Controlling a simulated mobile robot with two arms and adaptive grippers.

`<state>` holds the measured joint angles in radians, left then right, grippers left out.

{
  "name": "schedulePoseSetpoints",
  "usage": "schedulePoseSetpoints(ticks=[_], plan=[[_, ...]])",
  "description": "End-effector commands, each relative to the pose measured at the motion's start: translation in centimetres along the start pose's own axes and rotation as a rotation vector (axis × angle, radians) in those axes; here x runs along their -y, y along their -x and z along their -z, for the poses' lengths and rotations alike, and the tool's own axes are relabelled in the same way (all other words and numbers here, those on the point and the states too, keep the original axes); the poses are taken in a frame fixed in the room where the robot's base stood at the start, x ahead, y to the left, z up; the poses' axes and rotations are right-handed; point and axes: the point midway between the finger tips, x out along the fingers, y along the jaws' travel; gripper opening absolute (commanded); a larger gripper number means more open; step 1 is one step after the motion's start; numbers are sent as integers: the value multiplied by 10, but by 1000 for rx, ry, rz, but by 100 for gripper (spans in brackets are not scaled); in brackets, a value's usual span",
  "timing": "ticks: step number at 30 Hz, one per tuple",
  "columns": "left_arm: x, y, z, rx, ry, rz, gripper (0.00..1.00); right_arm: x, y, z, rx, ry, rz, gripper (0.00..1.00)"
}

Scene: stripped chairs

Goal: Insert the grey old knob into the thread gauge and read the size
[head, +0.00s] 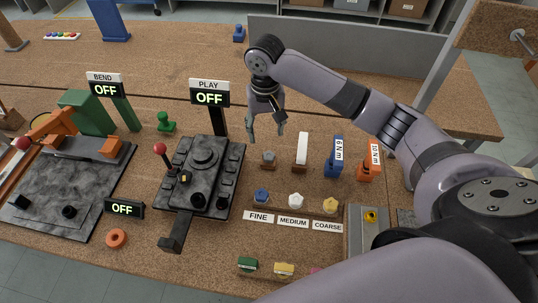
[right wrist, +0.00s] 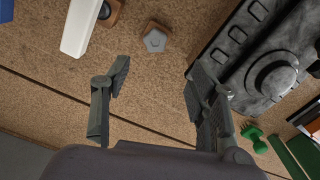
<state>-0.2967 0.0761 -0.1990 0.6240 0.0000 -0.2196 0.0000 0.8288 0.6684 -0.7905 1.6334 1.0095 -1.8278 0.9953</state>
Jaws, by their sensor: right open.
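The grey old knob (head: 268,158), a small faceted grey piece, stands on the brown workbench in the head view. In the right wrist view the knob (right wrist: 155,40) lies beyond the fingertips, roughly in line with the gap between them. My right gripper (head: 266,130) is open and empty, apart from the knob; its two fingers (right wrist: 157,72) show spread in the right wrist view. A grey box (head: 362,232) with a yellow round fitting on top is at the bench's front right; I cannot tell whether it is the thread gauge. My left gripper is out of view.
Blue, white and yellow knobs stand behind FINE, MEDIUM and COARSE labels (head: 292,222). A white piece (head: 301,150), blue driver (head: 333,160) and orange driver (head: 368,163) stand right of the grey knob. A dark fixture (head: 204,175) near the PLAY sign is at left.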

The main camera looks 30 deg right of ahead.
Motion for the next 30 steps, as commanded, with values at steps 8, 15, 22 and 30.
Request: schedulePoseSetpoints(ticks=[8, 15, 22, 30], plan=[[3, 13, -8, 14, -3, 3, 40, -1, -50, 0, 2, -1, -1, 54], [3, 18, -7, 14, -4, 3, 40, -2, -66, 0, 1, -1, -2, 54], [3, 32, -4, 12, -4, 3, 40, -8, -100, 0, 3, -1, -1, 54], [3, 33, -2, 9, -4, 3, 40, -8, -114, 1, -1, 1, -1, 54]])
